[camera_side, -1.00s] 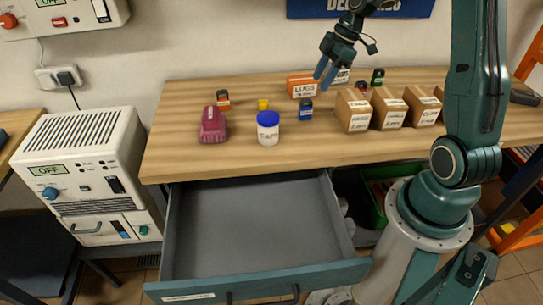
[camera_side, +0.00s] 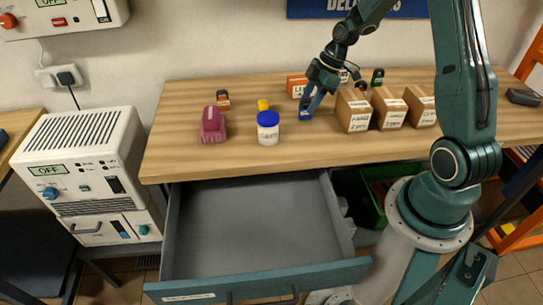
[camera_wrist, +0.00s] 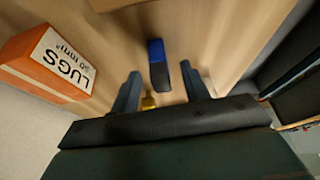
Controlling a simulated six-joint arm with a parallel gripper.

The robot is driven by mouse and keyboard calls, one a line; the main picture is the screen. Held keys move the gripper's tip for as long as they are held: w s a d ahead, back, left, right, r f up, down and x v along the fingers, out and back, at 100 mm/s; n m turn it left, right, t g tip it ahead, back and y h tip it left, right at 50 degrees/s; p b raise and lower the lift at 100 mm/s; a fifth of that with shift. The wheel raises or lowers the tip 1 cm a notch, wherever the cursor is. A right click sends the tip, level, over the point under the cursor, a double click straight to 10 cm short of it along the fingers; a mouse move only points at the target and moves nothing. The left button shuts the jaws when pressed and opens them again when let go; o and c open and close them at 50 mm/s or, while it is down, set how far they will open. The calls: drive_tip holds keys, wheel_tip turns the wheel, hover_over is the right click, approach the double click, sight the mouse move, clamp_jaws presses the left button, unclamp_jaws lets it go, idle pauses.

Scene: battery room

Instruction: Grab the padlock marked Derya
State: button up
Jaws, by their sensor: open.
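A small blue and black block (camera_wrist: 157,52), which looks like a padlock, stands on the workbench; I cannot read any name on it. In the wrist view it lies between and just ahead of the two blue fingers of my gripper (camera_wrist: 161,72), with gaps on both sides. In the side view my gripper (camera_side: 309,101) is open, low over the bench, and its fingers largely cover this block. An orange and black one (camera_side: 223,99) stands at the back left. A green and black one (camera_side: 377,77) and a partly hidden red one (camera_side: 361,87) stand behind the boxes. Their markings are unreadable.
An orange LUGS box (camera_wrist: 45,62) is beside my gripper. Several cardboard boxes (camera_side: 354,111) stand right of it. A blue-lidded jar (camera_side: 268,128), a yellow item (camera_side: 263,105) and a dark pink object (camera_side: 213,124) are to the left. An open, empty drawer (camera_side: 255,226) sticks out below.

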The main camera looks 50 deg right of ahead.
sight(306, 107)
drive_tip(key=shift+x, duration=1.5)
drive_tip(key=shift+c, duration=0.3)
clamp_jaws()
